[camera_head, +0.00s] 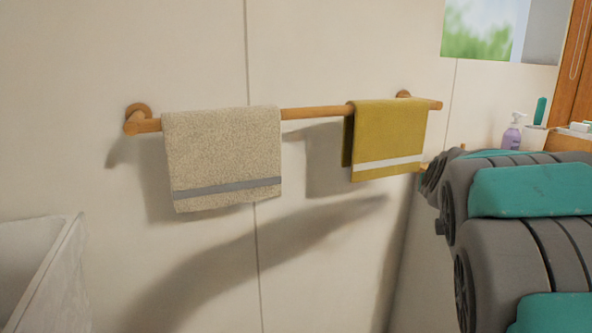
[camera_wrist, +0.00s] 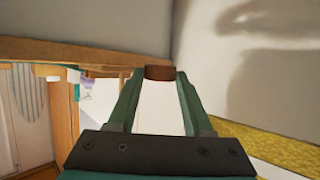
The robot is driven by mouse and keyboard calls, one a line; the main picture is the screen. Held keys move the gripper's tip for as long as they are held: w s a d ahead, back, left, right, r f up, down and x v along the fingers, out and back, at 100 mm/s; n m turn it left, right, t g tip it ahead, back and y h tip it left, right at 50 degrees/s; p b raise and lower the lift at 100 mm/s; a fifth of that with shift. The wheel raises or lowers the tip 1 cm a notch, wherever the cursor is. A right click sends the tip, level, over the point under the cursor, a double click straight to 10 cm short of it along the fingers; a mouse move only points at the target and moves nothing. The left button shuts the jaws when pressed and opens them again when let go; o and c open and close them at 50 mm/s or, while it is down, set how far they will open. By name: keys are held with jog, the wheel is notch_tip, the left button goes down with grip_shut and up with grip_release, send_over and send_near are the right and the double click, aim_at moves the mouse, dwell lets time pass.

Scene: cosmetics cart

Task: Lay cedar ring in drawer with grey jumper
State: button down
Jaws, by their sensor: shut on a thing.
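In the wrist view my gripper (camera_wrist: 159,76) has its two green fingers closed on a small reddish-brown piece, the cedar ring (camera_wrist: 159,72), which sits between the fingertips. Only its edge shows, so its ring shape cannot be made out. In the head view my arm fills the right side, and neither the gripper nor the ring shows there. The drawer and the grey jumper cannot be made out in either view.
A wooden rail (camera_head: 315,113) on the wall carries a beige towel (camera_head: 222,150) and a mustard towel (camera_head: 390,135). A purple pump bottle (camera_head: 512,135) stands at the right. A pale basin (camera_head: 45,280) is at lower left. Wooden furniture (camera_wrist: 62,130) shows left in the wrist view.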

jog(key=w+a+f, duration=0.1)
jog(key=a+f, duration=1.5)
jog(key=a, duration=0.1)
jog(key=shift+w+f+y, duration=0.3)
jog(key=shift+w, duration=0.05)
